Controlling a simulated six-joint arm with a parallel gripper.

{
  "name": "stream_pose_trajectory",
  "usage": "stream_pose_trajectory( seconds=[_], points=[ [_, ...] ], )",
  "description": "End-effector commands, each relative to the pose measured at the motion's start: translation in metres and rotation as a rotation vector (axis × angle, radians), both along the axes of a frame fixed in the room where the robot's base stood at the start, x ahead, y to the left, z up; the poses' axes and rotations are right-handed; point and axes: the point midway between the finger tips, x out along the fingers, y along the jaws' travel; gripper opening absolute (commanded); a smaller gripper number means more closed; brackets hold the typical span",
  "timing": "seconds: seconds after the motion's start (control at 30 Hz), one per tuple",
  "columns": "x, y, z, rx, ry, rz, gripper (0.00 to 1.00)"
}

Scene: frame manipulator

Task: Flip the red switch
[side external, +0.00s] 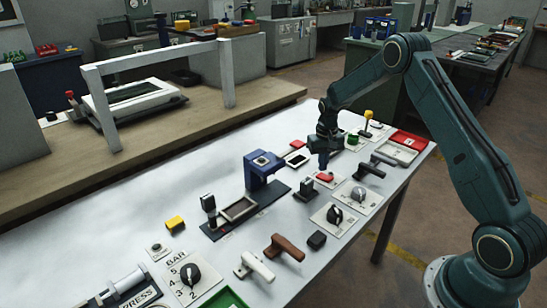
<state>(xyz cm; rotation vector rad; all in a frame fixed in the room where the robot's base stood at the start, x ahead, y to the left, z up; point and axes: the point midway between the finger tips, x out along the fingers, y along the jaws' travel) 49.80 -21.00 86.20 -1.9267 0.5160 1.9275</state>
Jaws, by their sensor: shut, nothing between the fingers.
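A small red switch (325,176) sits on a pale plate on the light table, right of the blue press-like stand. My gripper (323,164) points down just above or behind this switch. Its fingers look closed and hold nothing. I cannot tell from this view whether the fingertips touch the switch, or which way the switch is tipped. Another small red piece (298,144) lies a little behind and to the left of my gripper.
Close around stand a blue stand (263,168), a black-handled lever (371,168), a round dial (358,194), a green knob (352,139) and a yellow-topped lever (368,115). A red tray (408,139) is at the right.

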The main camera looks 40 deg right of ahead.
Motion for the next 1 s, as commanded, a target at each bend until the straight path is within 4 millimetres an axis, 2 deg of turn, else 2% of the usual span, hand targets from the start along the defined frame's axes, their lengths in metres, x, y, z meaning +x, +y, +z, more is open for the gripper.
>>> stream_pose_trajectory(
  seconds=[0.8, 1.0],
  points=[
    [0.0, 0.0, 0.046, 0.0, -0.001, 0.0, 0.0],
    [0.0, 0.0, 0.052, 0.0, -0.001, 0.0, 0.0]
  ],
)
